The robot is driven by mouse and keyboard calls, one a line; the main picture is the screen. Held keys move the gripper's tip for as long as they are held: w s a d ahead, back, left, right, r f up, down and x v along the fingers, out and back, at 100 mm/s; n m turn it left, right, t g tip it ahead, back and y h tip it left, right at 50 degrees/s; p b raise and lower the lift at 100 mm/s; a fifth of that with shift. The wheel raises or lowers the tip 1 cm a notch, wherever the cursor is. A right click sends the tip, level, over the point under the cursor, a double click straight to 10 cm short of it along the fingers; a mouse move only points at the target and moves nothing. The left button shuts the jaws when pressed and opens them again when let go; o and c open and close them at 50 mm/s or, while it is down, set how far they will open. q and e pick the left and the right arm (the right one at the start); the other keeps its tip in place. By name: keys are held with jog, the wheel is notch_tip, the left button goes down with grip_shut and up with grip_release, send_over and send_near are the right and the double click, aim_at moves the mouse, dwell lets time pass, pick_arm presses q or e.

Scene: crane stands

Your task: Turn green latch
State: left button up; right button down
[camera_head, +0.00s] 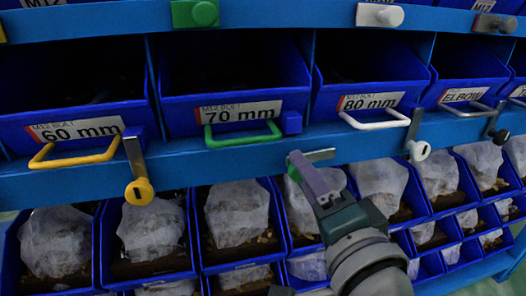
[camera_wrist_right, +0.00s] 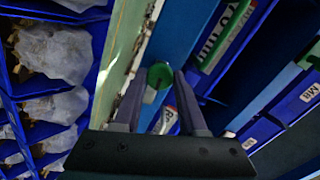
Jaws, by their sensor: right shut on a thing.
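The green latch is at the blue shelf edge below and right of the 70 mm bin (camera_head: 235,107). Its grey bar (camera_head: 321,155) lies nearly sideways, and a little of its green knob shows beside my fingers. My right gripper (camera_head: 303,172), with purple-grey fingers, reaches up from below and is shut on the latch's knob. In the right wrist view the round green knob (camera_wrist_right: 160,75) sits between the two fingertips. The fingers hide part of the latch in the head view.
A yellow latch (camera_head: 139,191) hangs down at left, and a white latch (camera_head: 419,150) hangs down at right. Bins with plastic bags (camera_head: 237,212) fill the lower row, close to my right arm.

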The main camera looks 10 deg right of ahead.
jog(key=shift+m, duration=0.4)
jog(key=shift+c, duration=2.3)
grip_release()
jog(key=s+p, duration=0.1)
jog(key=s, duration=0.9)
jog(key=shift+d, duration=0.15)
